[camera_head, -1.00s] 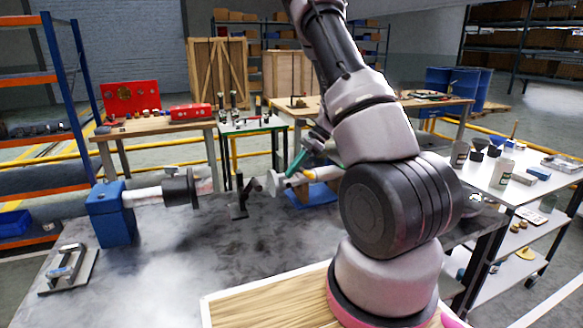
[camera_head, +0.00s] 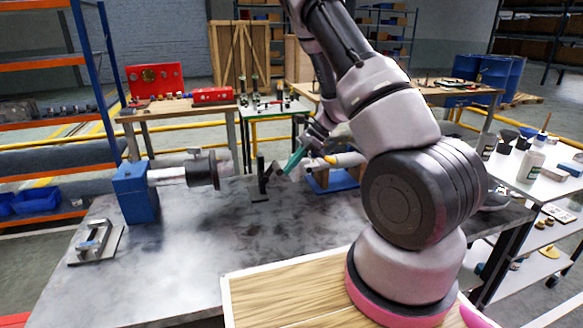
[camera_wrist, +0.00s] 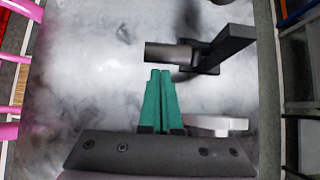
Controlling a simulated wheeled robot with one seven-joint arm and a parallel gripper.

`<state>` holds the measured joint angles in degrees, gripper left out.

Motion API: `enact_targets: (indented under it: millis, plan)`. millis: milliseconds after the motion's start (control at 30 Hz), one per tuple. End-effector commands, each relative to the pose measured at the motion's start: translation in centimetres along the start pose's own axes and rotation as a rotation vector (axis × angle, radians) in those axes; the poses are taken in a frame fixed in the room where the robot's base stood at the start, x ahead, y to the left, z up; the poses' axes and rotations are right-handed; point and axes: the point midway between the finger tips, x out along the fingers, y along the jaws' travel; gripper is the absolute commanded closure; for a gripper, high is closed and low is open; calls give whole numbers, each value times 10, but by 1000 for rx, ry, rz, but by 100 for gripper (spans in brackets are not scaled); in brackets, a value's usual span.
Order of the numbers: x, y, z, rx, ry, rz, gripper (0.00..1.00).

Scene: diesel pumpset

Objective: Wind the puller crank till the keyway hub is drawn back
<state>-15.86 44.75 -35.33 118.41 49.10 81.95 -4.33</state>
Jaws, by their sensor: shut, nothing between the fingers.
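A dark round hub (camera_head: 203,170) sits on a pale shaft (camera_head: 168,175) coming out of a blue block (camera_head: 136,190) on the left of the grey bench. Right of it stands a black upright bracket (camera_head: 262,182); in the wrist view it shows as a dark bracket with a stubby bar (camera_wrist: 168,52). My gripper (camera_head: 288,172), with teal fingers, is just right of the bracket. In the wrist view my gripper (camera_wrist: 160,75) is shut and empty, its tips a little short of the bar. A white rounded piece (camera_wrist: 215,125) lies beside the fingers. I cannot tell which part is the crank.
A pale part with a yellow mark (camera_head: 346,159) is above a blue support (camera_head: 335,181), partly behind my arm. A small metal fixture (camera_head: 95,243) lies at the bench's left front. The bench middle (camera_head: 210,230) is clear. A white cart (camera_head: 535,178) stands right.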

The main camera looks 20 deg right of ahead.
Motion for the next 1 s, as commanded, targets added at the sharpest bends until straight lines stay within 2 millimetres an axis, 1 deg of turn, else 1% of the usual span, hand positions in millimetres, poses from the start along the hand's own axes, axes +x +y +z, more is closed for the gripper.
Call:
enact_targets:
  millis: [133, 200, 300, 433, 800, 867, 1000]
  plan:
    - [-2, 0, 11, -5, 7, 0, 100]
    - [-2, 0, 17, -8, 51, 2, 100]
    - [-3, 0, 23, -4, 95, 0, 100]
    - [-3, 0, 28, 0, 96, 0, 100]
    - [-3, 0, 26, 0, 97, 1, 100]
    - [-5, -1, 23, 0, 97, 0, 100]
    - [-10, -4, 11, -1, 97, 1, 100]
